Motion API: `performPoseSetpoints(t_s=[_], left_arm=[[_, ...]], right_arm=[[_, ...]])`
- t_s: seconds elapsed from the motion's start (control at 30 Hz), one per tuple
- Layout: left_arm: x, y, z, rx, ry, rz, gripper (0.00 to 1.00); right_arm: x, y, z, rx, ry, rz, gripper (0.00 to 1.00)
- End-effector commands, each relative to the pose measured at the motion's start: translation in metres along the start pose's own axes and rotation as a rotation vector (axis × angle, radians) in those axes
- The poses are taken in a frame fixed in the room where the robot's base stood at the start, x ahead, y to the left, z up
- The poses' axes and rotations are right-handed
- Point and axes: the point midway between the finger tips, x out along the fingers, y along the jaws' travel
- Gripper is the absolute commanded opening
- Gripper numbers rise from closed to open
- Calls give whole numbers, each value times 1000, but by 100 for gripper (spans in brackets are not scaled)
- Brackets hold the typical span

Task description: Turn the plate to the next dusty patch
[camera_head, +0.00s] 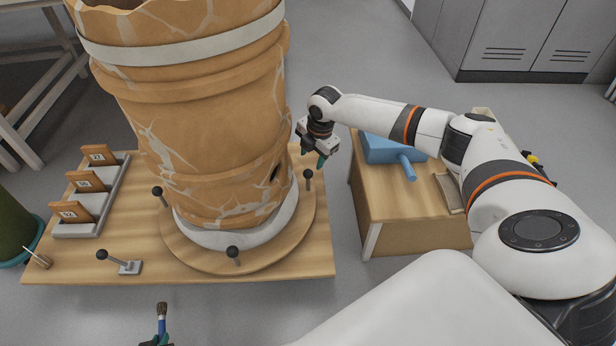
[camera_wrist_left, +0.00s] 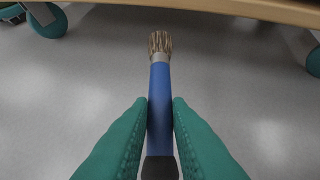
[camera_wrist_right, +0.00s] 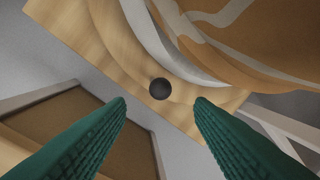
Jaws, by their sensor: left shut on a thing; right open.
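A round wooden plate (camera_head: 290,243) lies on the wooden table and carries a big mended clay vessel (camera_head: 212,130) with pale filled cracks. Black-knobbed pegs stand at the plate's edge: one at the right (camera_head: 308,174), one at the front (camera_head: 233,252), one at the left (camera_head: 157,191). My right gripper (camera_head: 322,160) is open and empty beside the right peg; the right wrist view shows a black knob (camera_wrist_right: 160,89) between and beyond its fingertips. My left gripper (camera_wrist_left: 160,105) is shut on a blue brush (camera_wrist_left: 160,75), bristles pointing away, low in front of the table. Dusty patches are not clearly distinguishable.
A rack (camera_head: 100,205) with several numbered sherds stands on the table's left. A black-knobbed lever (camera_head: 115,260) sits at the front left. A side table (camera_head: 405,215) at right holds a blue tool (camera_head: 395,150). A green bin (camera_head: 15,225) is far left.

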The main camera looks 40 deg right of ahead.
Motion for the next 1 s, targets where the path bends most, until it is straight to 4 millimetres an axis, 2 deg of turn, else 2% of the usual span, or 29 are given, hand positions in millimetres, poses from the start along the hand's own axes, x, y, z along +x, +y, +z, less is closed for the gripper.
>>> performPoseSetpoints(t_s=[0.03,0.1,0.3,0.4,0.6,0.87,0.9,1.0], left_arm=[[10,0,-10,0,0,0,0],[17,0,-16,0,0,0,0],[34,0,-34,0,0,0,0],[40,0,-39,0,-1,0,0],[44,0,-44,0,-1,0,0],[44,0,-43,-1,-1,0,0],[44,0,-43,-1,-1,0,0],[44,0,-44,-1,-1,0,0]], right_arm=[[18,1,1,0,-1,1,48],[33,1,0,1,0,0,48],[71,1,0,2,1,0,48],[84,0,0,2,0,-1,48],[95,0,0,2,0,-1,48],[95,0,0,2,0,-1,48],[95,0,0,2,0,-1,47],[95,0,0,2,0,-1,30]])
